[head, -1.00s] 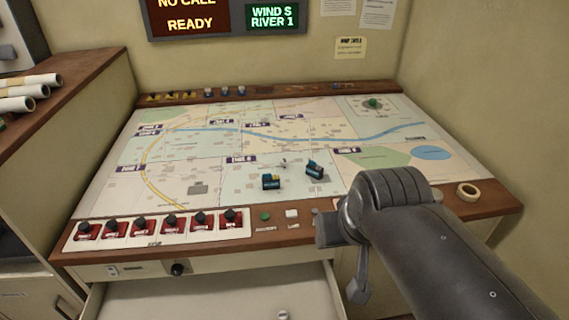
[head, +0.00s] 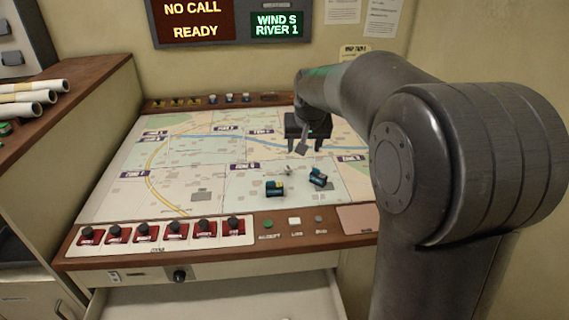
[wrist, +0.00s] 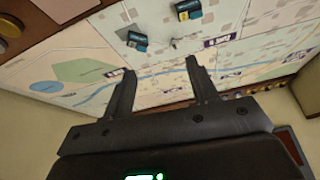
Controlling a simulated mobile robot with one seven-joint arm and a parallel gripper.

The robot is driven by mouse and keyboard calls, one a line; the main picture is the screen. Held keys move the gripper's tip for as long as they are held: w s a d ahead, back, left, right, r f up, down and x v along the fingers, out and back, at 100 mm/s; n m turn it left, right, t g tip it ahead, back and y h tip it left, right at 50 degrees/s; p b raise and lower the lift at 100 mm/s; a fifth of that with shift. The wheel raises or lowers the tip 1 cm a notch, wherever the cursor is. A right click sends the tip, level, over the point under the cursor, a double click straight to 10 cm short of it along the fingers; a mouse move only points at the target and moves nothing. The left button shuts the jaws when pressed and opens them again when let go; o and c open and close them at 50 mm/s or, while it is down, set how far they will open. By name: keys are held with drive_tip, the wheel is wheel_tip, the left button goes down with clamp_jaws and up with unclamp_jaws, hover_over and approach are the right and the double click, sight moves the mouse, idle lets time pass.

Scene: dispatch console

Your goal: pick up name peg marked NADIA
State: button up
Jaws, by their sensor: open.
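No name NADIA is legible in either view, so I cannot tell which piece is that peg. A small grey upright piece (head: 289,170) stands on the map, between and behind two dark blue blocks; it also shows in the wrist view (wrist: 174,43). The left block (head: 275,189) has a yellow patch; the right block (head: 318,179) sits tilted. Small yellow pieces (head: 177,103) and blue-white pieces (head: 230,98) line the back ledge. My gripper (head: 305,147) is open and empty over the map, behind the blocks. Its spread fingers also show in the wrist view (wrist: 161,68).
The map table (head: 225,180) is mostly flat and clear. Red switches with black knobs (head: 175,232) line its front left. An open drawer (head: 220,300) juts out below. Paper rolls (head: 30,97) lie on the left cabinet. A display (head: 235,22) hangs on the back wall.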

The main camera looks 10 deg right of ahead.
approach(288, 168)
drive_tip(key=x, duration=0.9)
drive_tip(key=c, duration=1)
